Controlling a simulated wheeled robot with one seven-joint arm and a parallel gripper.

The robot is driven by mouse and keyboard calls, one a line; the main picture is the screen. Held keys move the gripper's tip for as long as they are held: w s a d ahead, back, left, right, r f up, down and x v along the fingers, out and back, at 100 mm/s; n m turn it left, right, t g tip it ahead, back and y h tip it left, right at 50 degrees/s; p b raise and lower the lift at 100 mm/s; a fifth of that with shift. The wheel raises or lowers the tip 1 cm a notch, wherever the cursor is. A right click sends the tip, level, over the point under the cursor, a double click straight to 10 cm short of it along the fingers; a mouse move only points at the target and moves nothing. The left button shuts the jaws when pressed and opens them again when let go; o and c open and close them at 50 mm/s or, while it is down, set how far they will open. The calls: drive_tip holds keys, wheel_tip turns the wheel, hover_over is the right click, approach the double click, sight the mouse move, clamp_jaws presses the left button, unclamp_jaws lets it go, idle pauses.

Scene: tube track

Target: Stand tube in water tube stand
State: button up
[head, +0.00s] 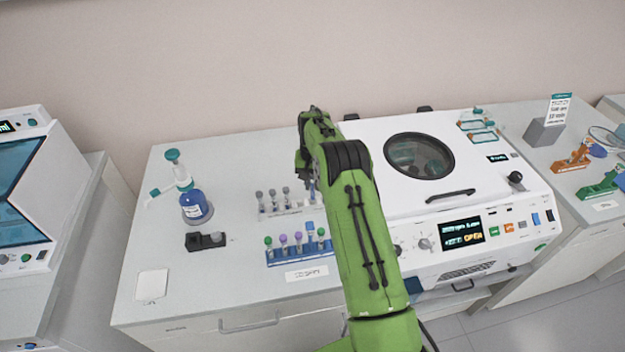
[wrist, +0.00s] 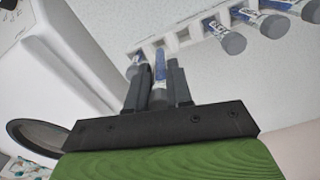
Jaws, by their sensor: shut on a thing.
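My gripper (wrist: 156,74) is shut on a tube (wrist: 159,67) with a blue label and grey cap, held between the two fingers. The tube's far end is at a white stand (wrist: 196,32); I cannot tell whether it is inside a slot or just above. The white stand also shows in the head view (head: 292,209), with several grey-capped tubes in its left part. In the head view my gripper (head: 308,180) is over the stand's right end, partly hidden by my arm. Another grey-capped tube (wrist: 133,70) is close beside the left finger in the wrist view.
A blue rack (head: 290,256) with green- and purple-capped tubes stands in front of the white stand. A white centrifuge (head: 455,195) with a round lid window is close on the right. A blue bottle (head: 195,207) and a black block (head: 206,241) are left. The bench's left front is mostly clear.

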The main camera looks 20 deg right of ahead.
drive_tip(key=shift+f, duration=0.1)
idle(0.8)
drive_tip(key=shift+f+b, duration=0.15)
drive_tip(key=shift+b, duration=0.25)
drive_tip(key=shift+f, duration=0.15)
drive_tip(key=shift+f+b, duration=0.45)
drive_tip(key=shift+f, duration=0.15)
drive_tip(key=shift+f+b, duration=0.5)
drive_tip(key=o, duration=0.9)
